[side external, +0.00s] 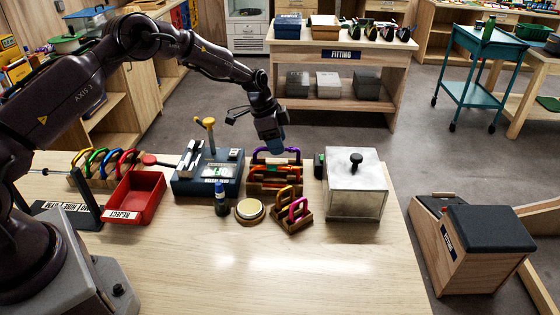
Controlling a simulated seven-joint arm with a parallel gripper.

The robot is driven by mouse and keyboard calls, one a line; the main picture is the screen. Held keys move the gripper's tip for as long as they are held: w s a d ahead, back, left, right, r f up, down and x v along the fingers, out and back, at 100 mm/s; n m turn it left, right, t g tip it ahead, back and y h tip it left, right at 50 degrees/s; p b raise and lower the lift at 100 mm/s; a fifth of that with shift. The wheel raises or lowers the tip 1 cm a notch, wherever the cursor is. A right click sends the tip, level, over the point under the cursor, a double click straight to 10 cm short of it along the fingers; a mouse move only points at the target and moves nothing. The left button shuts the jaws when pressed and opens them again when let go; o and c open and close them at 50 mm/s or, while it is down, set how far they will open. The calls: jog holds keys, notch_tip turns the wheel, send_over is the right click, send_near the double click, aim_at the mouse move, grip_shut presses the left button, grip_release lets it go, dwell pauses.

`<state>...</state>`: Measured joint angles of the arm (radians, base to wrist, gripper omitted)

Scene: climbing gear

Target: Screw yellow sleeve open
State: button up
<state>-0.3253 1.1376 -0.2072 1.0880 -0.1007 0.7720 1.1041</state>
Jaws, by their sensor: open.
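A small wooden rack (292,221) on the table holds upright carabiners, among them a pink one (299,208) and an orange-gold one (285,193). Behind it stand a purple carabiner (277,151) and a red-orange one (263,172). I cannot make out which carabiner carries the yellow sleeve; the parts are too small. My gripper (276,147) is open and points down at the purple carabiner, just above or behind it. It hides part of that carabiner's top. I cannot tell whether they touch.
Left of the carabiners stand a dark box (208,184) with an upright yellow-headed tool (210,124), a blue bottle (221,198) and a round tin (250,209). A red reject tray (135,197) lies further left. A clear-sided case (355,196) stands right. The table front is clear.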

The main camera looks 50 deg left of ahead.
jog(key=shift+w+a, duration=0.4)
jog(key=shift+f, duration=1.4)
jog(key=shift+s, duration=0.1)
jog(key=shift+s+d, duration=0.45)
jog(key=shift+d, duration=0.1)
jog(key=shift+r, duration=0.1)
